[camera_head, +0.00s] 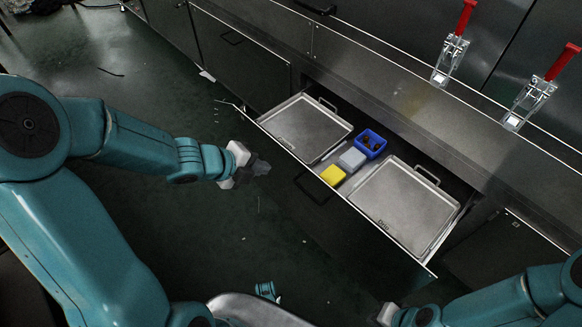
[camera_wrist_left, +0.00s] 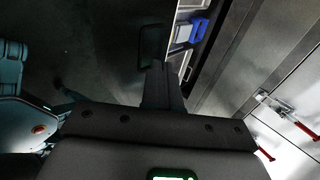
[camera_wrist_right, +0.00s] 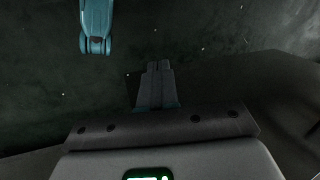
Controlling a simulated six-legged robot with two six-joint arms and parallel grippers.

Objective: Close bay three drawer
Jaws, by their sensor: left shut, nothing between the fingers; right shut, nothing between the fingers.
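One drawer (camera_head: 395,252) stands pulled out from the steel cabinet row. I cannot read a bay number on it. Its dark front has a bar handle (camera_head: 308,190), partly lost in shadow. My left gripper (camera_head: 262,168) is shut and empty, in front of the drawer's left half and apart from it. In the left wrist view its fingers (camera_wrist_left: 160,70) are together, with the drawer's blue bin (camera_wrist_left: 199,30) beyond them. My right gripper's fingers (camera_wrist_right: 155,68) are together and empty over dark floor in the right wrist view. In the head view they are not clearly seen.
The drawer holds two metal trays (camera_head: 306,128) (camera_head: 405,205), a blue bin (camera_head: 370,143), a grey box (camera_head: 352,159) and a yellow box (camera_head: 333,175). Red-handled clamps (camera_head: 453,48) (camera_head: 530,98) stand on the cabinet top. Green floor (camera_head: 130,90) is open at left.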

